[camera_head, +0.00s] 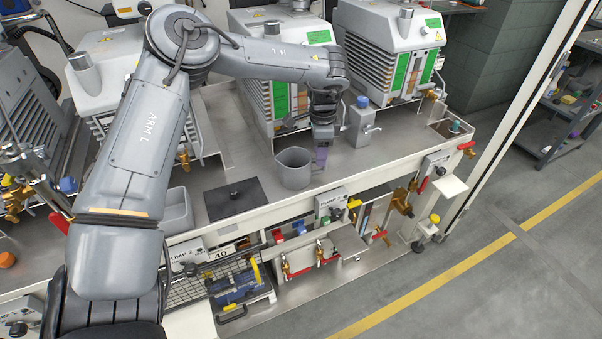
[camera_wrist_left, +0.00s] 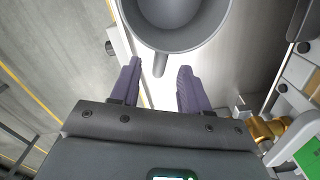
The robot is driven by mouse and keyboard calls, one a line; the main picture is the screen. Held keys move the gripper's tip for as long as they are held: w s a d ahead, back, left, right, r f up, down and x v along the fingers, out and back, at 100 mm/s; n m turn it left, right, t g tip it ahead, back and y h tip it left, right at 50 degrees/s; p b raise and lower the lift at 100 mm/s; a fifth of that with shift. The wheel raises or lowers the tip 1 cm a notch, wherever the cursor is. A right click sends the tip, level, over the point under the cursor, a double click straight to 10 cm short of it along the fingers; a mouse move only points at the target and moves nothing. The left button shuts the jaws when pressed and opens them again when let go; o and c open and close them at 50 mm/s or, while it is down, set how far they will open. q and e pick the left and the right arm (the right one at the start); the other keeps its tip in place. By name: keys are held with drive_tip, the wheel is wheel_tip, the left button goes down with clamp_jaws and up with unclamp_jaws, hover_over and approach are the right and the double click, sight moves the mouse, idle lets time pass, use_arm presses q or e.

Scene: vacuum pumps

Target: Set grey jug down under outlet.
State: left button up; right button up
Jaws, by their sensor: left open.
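The grey jug (camera_head: 294,168) stands upright on the metal bench top, near the front edge of the bench. My left gripper (camera_head: 320,157) is low at its right side, with its purple fingers pointing toward it. In the left wrist view the jug (camera_wrist_left: 178,42) is just ahead of the fingers. The left gripper (camera_wrist_left: 158,72) is open, with the tip of the jug's handle (camera_wrist_left: 160,66) between the fingertips and a gap on both sides. The outlet above the jug cannot be made out; my left arm covers part of the middle pump. My right gripper is not in view.
A blue-capped metal container (camera_head: 361,122) stands right of the gripper. A dark square plate (camera_head: 235,199) and a grey bin (camera_head: 177,211) are left of the jug. Pumps (camera_head: 393,50) line the back. Brass valves (camera_head: 402,201) hang below the bench's front edge.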

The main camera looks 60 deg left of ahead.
use_arm(q)
wheel_tip(320, 180, down, 4)
drive_tip(key=shift+s+r+b, duration=0.1)
drive_tip(key=shift+r+b, duration=0.1)
drive_tip(key=shift+b, duration=0.45)
clamp_jaws()
